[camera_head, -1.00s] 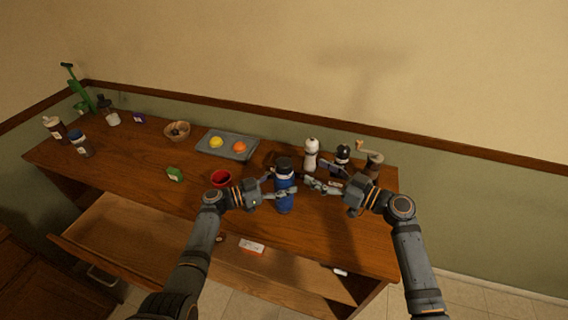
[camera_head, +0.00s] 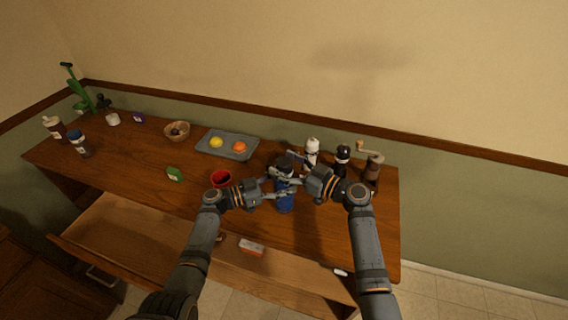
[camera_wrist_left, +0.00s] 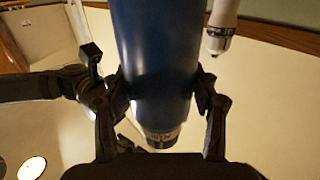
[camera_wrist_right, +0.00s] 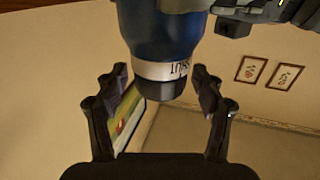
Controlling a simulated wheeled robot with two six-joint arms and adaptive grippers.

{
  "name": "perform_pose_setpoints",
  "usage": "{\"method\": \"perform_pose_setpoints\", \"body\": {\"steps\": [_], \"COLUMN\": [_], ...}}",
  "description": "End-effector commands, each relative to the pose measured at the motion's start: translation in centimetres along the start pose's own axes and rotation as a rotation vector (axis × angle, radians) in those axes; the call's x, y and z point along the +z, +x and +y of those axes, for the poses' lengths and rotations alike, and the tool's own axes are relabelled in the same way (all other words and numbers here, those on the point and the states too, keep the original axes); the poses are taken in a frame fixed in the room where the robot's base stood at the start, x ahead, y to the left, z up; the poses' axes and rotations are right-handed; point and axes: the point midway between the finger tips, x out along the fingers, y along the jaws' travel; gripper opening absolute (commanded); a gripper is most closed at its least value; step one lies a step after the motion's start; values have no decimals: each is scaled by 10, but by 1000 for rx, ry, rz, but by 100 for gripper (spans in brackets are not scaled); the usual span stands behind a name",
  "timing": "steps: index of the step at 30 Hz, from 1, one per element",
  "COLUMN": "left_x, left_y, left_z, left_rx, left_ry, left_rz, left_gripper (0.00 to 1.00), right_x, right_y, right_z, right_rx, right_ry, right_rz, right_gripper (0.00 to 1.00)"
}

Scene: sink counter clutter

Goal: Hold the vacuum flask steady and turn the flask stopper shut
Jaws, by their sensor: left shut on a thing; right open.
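The vacuum flask (camera_head: 285,204) is blue and stands upright near the front of the counter. My left gripper (camera_head: 281,190) is shut around its body; the left wrist view shows a finger on each side of the blue flask (camera_wrist_left: 155,60). The dark flask stopper (camera_head: 284,162) is on top of the flask, partly hidden by my right gripper (camera_head: 286,174). In the right wrist view the stopper (camera_wrist_right: 165,90) lies between the open fingers, with visible gaps on both sides.
A white bottle (camera_head: 312,148), a black-topped bottle (camera_head: 342,158) and a grinder (camera_head: 371,172) stand close behind my right gripper. A red cup (camera_head: 221,178) is left of the flask. A grey tray (camera_head: 210,150) with fruit lies behind. A drawer (camera_head: 140,240) is open below.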

Motion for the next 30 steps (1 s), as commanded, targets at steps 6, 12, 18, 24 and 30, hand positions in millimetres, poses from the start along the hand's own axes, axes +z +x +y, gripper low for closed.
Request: {"method": "perform_pose_setpoints", "body": {"steps": [6,12,18,24,30], "left_x": [0,0,0,0,0], "left_y": [0,0,0,0,0], "left_z": [0,0,0,0,0], "left_rx": [0,0,0,0,1], "left_ry": [0,0,0,0,0], "left_rz": [1,1,1,1,1], "left_gripper": [8,8,8,8,8], "right_x": [0,0,0,0,1], "right_y": [5,4,4,4,5], "right_z": [0,0,0,0,0], "right_rx": [0,0,0,-2,-46], "right_ry": [-1,0,0,-1,-2], "right_rz": [-1,-1,-1,-1,-4], "right_gripper": [69,55,28,13,13]}}
